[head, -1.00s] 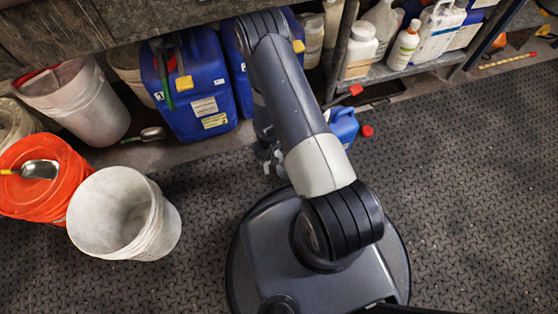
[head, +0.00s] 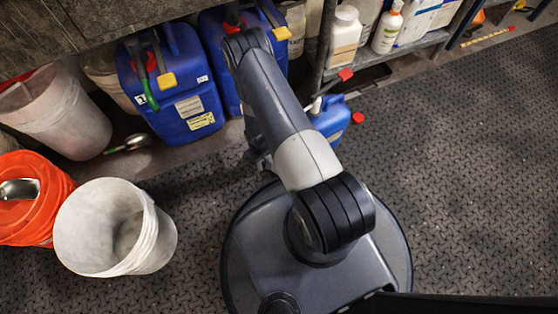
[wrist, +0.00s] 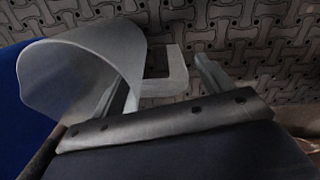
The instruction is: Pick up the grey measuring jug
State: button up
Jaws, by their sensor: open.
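The grey measuring jug (wrist: 85,72) shows in the wrist view at the left, with its wide mouth and squared handle visible. Its handle sticks out to the right, between the two fingers of my gripper (wrist: 168,62). The fingers are apart, one on each side of the handle, with the left finger near the jug's wall. Whether either finger touches the jug I cannot tell. In the head view my arm covers the gripper area, and I cannot make out the jug clearly there.
Blue jerrycans (head: 172,88) stand under the bench behind my arm. A smaller blue container (head: 330,118) with a red cap is just right of the arm. A white bucket (head: 150,245) and an orange bucket (head: 55,205) stand at left. Patterned floor (head: 470,170) at right is clear.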

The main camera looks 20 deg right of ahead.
jog(key=shift+f, duration=0.5)
jog(key=shift+c, duration=0.3)
jog(key=shift+w, duration=0.1)
grip_shut()
jog(key=shift+r, duration=0.1)
